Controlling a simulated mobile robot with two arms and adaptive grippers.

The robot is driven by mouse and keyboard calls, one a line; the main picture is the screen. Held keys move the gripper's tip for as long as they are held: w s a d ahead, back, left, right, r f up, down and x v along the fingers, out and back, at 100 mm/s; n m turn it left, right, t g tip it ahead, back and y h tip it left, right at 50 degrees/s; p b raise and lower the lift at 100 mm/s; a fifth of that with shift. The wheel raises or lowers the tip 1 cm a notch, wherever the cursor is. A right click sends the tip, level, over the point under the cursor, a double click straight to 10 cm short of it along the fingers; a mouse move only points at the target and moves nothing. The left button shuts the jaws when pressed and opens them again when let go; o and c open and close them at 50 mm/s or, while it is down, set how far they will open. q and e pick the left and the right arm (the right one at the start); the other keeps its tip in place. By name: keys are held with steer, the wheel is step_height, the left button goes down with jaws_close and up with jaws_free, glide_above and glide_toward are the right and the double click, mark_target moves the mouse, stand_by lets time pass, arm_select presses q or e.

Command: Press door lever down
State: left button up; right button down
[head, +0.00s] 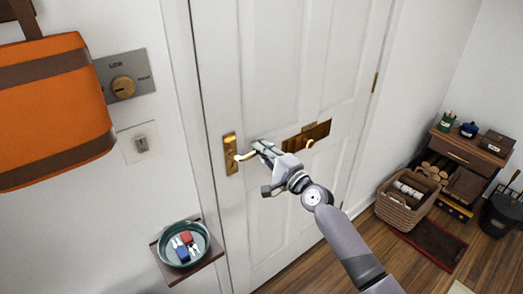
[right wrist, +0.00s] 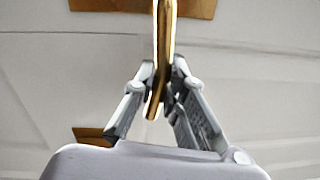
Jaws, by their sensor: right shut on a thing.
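The brass door lever (head: 244,157) sticks out to the right from its brass plate (head: 230,142) on the white panelled door (head: 262,60). My right gripper (head: 259,149) reaches it from the right and is shut on the lever's free end. In the right wrist view the lever (right wrist: 164,40) runs down between the two fingers (right wrist: 162,85), its tip showing between them. Part of the lever's end is hidden by the fingers in the head view. The door looks closed in its frame. My left gripper is not in view.
A brass and brown plate (head: 318,131) is on the door behind my gripper. A small shelf holds a green bowl (head: 169,254) with keys. An orange bag (head: 50,105) hangs at left. A basket (head: 407,206) and cabinet (head: 471,151) stand at right.

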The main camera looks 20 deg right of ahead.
steer(key=shift+f, duration=0.25)
steer(key=f+m, duration=0.1)
steer(key=m, duration=0.1)
steer(key=f+m, duration=0.1)
steer(key=m, duration=0.1)
steer(key=shift+s+a+f, duration=0.1)
steer(key=shift+a+f, duration=0.05)
steer(key=shift+a, duration=0.05)
steer(key=shift+s+a+f+m+h, duration=0.1)
steer(key=shift+a+f+m+h, duration=0.2)
steer(key=shift+m, duration=0.45)
steer(key=shift+s+a+f+m+h, duration=0.1)
steer(key=shift+f+m, duration=0.35)
steer(key=shift+m, duration=0.25)
steer(key=shift+a+f+m+h, duration=0.1)
steer(key=shift+a+f+m, duration=0.2)
steer(key=shift+m, duration=0.45)
steer(key=shift+f, duration=0.15)
steer(key=c, duration=1.6)
jaws_free()
steer(key=shift+d, duration=0.1)
steer(key=v, duration=1.2)
